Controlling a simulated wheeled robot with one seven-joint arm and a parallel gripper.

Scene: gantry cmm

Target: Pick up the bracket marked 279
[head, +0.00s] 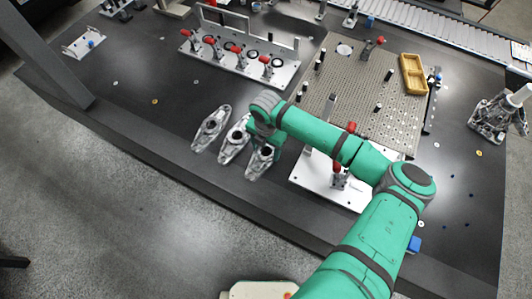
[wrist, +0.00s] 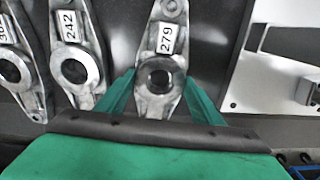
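The bracket marked 279 (wrist: 160,72) is a grey metal piece with a round dark bore and a white label, upper middle in the wrist view. In the head view this bracket (head: 262,161) is the rightmost of a row of three on the dark table. My gripper (wrist: 160,77) has its green fingers on either side of the bracket's round hub, apart from each other, with the hub between them. Whether they touch it is hard to tell. In the head view my gripper is mostly hidden behind my arm.
The bracket marked 242 (wrist: 75,60) lies close to the left, with another bracket (wrist: 14,68) beyond it. A white fixture plate (head: 309,181) with red clamps is to the right. A clamp rail (head: 282,79) and perforated plate (head: 335,62) lie behind.

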